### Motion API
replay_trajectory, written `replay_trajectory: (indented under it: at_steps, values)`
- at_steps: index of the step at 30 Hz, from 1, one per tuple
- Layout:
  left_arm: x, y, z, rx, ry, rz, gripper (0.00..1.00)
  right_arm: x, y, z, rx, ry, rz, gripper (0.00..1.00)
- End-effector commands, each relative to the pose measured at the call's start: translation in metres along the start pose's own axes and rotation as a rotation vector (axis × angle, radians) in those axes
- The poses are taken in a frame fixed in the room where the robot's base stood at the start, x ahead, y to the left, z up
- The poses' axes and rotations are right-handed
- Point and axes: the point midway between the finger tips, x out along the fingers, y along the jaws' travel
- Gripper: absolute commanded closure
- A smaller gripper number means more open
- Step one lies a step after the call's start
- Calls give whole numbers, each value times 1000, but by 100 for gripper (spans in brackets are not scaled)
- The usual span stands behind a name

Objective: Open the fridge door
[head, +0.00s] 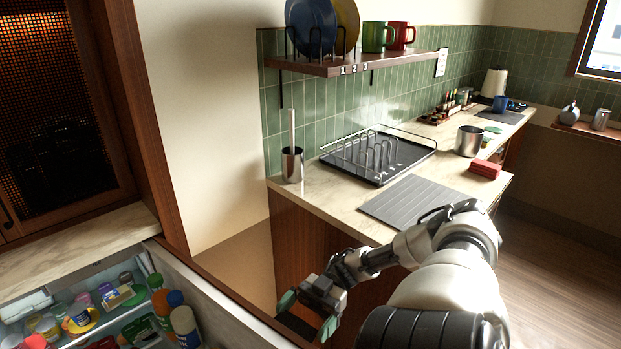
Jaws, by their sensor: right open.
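The fridge (60,305) is at the lower left, under a marble counter, and its lit inside shows. The fridge door (222,302) stands swung open toward me, its pale inner side facing left and its brown top edge running down to the bottom of the picture. My right gripper (307,315) is open, with its green-tipped fingers apart. It is just right of the door's edge, on the outer side. A dark part shows between the fingers; I cannot tell whether it is the door handle or whether they touch it. My left gripper is not in view.
Bottles (184,326) stand in the door's rack, and jars and packets (80,314) fill the fridge shelves. A marble counter (330,205) with a dish rack (412,148) and grey mat (405,205) stands behind my right arm. Open wood floor (560,270) lies at right.

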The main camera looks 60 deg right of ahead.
Motion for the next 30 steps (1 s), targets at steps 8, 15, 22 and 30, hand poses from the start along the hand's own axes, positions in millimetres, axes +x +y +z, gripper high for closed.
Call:
replay_trajectory:
  at_steps: [8,15,22,30]
  values:
    - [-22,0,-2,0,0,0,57,-1,-1,-42,4,-6,-4,2]
    - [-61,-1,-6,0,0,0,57,-8,-39,-71,10,-3,-3,2]
    - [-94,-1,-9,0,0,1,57,-16,-79,-94,8,-3,-3,2]
    - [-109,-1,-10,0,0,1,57,-22,-110,-108,3,-1,-1,2]
